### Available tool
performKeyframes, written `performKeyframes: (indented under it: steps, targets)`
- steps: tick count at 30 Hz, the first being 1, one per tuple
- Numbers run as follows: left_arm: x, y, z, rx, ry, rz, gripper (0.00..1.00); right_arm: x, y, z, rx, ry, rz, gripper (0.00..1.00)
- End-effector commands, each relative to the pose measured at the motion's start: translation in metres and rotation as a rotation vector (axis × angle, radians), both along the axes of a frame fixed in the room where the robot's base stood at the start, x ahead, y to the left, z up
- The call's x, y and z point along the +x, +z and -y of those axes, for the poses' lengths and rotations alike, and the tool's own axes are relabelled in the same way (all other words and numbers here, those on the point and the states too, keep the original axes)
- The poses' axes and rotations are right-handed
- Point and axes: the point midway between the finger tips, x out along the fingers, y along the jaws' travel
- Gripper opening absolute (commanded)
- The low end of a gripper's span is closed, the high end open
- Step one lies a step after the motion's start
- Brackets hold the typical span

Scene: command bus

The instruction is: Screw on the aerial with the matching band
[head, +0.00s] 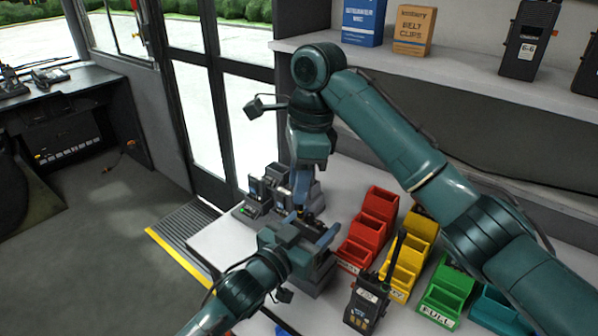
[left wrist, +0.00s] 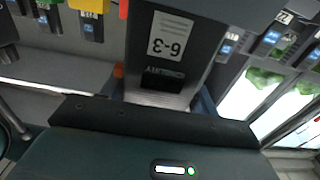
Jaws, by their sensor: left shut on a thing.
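My left gripper (head: 292,238), the lower one, is shut on a dark handheld radio (head: 318,232). In the left wrist view the radio (left wrist: 140,45) fills the middle, with a white label that seems to read 6-3, upside down. My right gripper (head: 303,184) points down just above the radio, its blue fingers together around a dark, thin piece that looks like an aerial. A small yellow band (head: 299,209) shows below the fingers. Whether the aerial touches the radio's top cannot be told.
Red bins (head: 366,232), yellow bins (head: 405,263), a green bin (head: 447,291) and a teal bin (head: 494,309) stand on the table (head: 215,245) to the right. A radio with an aerial (head: 366,305) stands in front of them. Chargers (head: 262,195) stand behind, left. A shelf (head: 450,75) is above.

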Motion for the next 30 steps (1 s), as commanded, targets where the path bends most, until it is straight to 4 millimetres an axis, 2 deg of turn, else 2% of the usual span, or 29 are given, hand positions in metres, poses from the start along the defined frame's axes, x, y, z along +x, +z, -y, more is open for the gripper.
performKeyframes:
  steps: [5,12,18,24,30]
  targets:
    - [-0.003,-0.002,0.003,-0.007,-0.007,-0.007,0.0,0.002,0.018,0.003,-0.001,-0.002,0.005,0.35]
    - [-0.003,-0.002,0.003,-0.007,-0.007,-0.009,0.0,0.003,0.069,0.01,-0.003,-0.004,0.007,0.35]
    - [-0.003,-0.002,0.003,-0.007,-0.007,-0.009,0.0,0.004,0.103,0.014,-0.003,-0.002,0.002,0.35]
    - [-0.003,-0.002,0.003,-0.008,-0.007,-0.009,0.0,0.004,0.117,0.016,-0.002,-0.001,0.0,0.35]
    - [-0.003,-0.002,0.003,-0.008,-0.007,-0.009,0.0,0.004,0.118,0.016,-0.001,0.0,0.0,0.35]
